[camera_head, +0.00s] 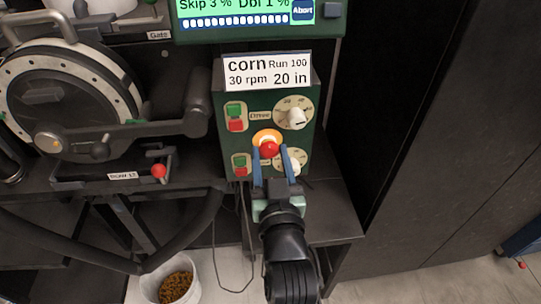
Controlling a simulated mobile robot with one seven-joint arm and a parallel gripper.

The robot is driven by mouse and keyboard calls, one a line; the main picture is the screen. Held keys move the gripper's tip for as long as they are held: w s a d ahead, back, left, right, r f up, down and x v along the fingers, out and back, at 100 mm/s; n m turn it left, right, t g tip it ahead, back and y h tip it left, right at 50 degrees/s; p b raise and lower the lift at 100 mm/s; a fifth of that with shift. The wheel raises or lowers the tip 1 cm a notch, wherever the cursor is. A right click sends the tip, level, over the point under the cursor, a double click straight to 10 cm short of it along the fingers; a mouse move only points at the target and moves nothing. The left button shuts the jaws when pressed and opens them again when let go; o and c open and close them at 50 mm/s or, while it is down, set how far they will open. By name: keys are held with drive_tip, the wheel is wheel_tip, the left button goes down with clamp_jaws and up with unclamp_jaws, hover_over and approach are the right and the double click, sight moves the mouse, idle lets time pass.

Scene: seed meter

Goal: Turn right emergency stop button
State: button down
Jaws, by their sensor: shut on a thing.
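The red emergency stop button (269,149) sits on a yellow-orange round base in the middle of the green control box (304,164). My gripper (270,153) reaches up from below, with its two blue fingers on either side of the red button. The fingers are shut on the button. The lower part of the box, including part of the lower dial (294,167), is partly hidden behind the fingers.
Green and red push buttons (236,117) and a white knob (296,117) sit close above my gripper. A label card reading "corn" (266,71) stands on top of the box. A seed disc machine (60,95) is at left, and cables hang below the box.

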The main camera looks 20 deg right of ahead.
drive_tip(key=shift+m, duration=0.3)
drive_tip(key=shift+r+m+p, duration=0.15)
drive_tip(key=shift+m+p, duration=0.55)
drive_tip(key=shift+m, duration=0.2)
drive_tip(key=shift+d+m+p, duration=0.1)
drive_tip(key=shift+m+p, duration=0.85)
drive_tip(key=shift+m, duration=0.95)
drive_tip(key=shift+c, duration=1.8)
unclamp_jaws()
